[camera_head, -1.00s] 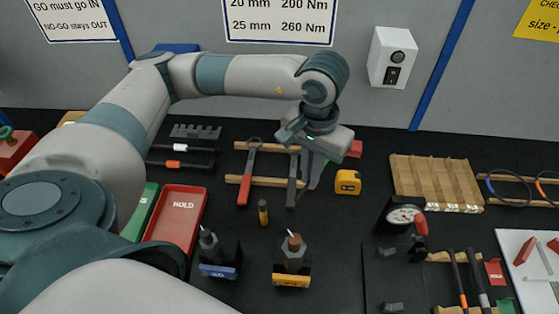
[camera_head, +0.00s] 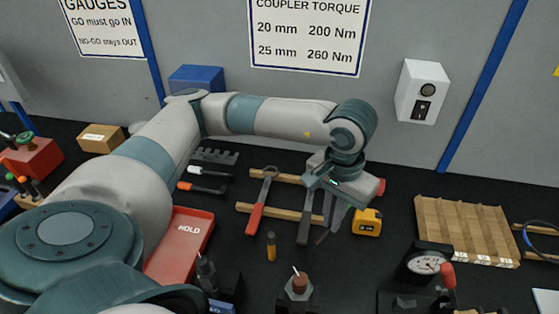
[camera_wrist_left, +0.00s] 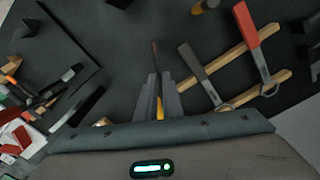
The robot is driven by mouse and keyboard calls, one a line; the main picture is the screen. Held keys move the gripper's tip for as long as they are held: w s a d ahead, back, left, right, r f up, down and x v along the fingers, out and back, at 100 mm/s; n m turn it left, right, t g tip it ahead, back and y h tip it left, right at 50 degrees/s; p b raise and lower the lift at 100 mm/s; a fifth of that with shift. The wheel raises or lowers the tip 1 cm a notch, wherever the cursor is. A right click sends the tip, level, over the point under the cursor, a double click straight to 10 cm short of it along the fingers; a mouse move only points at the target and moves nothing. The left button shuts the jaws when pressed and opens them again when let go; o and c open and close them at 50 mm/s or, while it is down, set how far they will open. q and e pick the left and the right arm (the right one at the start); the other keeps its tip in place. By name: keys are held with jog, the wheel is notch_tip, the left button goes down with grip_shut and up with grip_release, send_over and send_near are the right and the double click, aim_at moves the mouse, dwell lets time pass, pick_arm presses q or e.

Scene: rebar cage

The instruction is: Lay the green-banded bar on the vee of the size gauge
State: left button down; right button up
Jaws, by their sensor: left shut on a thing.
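My left gripper (camera_head: 335,212) is shut on a thin dark bar with a reddish-brown end (camera_head: 322,238). In the left wrist view the fingers (camera_wrist_left: 158,98) close around this bar, and its end (camera_wrist_left: 155,50) sticks out past them. No green band shows on it; the fingers hide part of it. The gripper is beside the rack of hand tools, left of the yellow tape measure. A dial gauge (camera_head: 426,263), which looks like the size gauge, stands at the lower right, apart from the gripper. I cannot make out its vee. My right gripper is not in view.
The wooden tool rack (camera_head: 285,214) holds a red-handled tool (camera_head: 257,215) and a dark one (camera_head: 305,230). The yellow tape measure (camera_head: 367,222) is close to the gripper. A ridged wooden board (camera_head: 465,230) lies at right. A red HOLD tray (camera_head: 180,248) is at left.

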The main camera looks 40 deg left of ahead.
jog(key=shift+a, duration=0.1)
